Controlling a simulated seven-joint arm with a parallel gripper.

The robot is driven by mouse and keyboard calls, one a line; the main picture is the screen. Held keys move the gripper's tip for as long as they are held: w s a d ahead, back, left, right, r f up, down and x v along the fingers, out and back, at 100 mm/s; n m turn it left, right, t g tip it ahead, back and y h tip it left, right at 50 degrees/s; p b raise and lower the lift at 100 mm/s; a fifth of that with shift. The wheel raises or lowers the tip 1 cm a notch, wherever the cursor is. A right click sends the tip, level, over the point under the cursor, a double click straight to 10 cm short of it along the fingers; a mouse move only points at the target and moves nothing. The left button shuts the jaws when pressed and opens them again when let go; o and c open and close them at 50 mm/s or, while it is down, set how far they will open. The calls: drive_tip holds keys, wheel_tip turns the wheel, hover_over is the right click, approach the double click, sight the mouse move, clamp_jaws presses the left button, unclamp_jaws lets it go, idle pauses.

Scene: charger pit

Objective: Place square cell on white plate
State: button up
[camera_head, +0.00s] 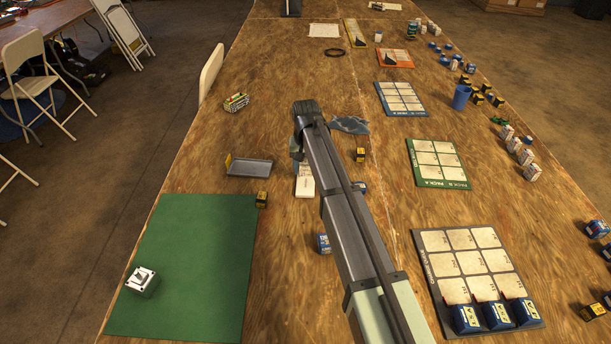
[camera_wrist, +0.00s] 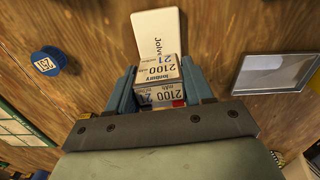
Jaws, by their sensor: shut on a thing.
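The square cell (camera_wrist: 159,78) is a pale box with 2100 mAh labels on two faces. In the wrist view my gripper (camera_wrist: 160,92) is shut on it, one blue-grey finger on each side. The white plate (camera_wrist: 157,33) lies just beyond the cell on the wood, with dark lettering, and the cell overlaps its near end in the picture. I cannot tell whether the cell touches the plate. In the head view the white plate (camera_head: 305,187) shows beside my arm, which hides the fingers and the cell.
A shallow grey tray (camera_head: 249,168) lies left of the plate; a green mat (camera_head: 190,250) is nearer. Loose cells stand close by: yellow-black (camera_head: 262,199), blue (camera_head: 323,243) and another yellow-black (camera_head: 360,155). Labelled boards, such as the green one (camera_head: 438,163), lie to the right.

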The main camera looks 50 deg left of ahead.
sight(305, 175)
drive_tip(key=shift+f, duration=1.95)
drive_tip(key=shift+f, duration=0.1)
drive_tip(key=o, duration=1.1)
drive_tip(key=shift+o, duration=0.2)
wheel_tip(305, 175, up, 12)
drive_tip(key=shift+r, duration=0.15)
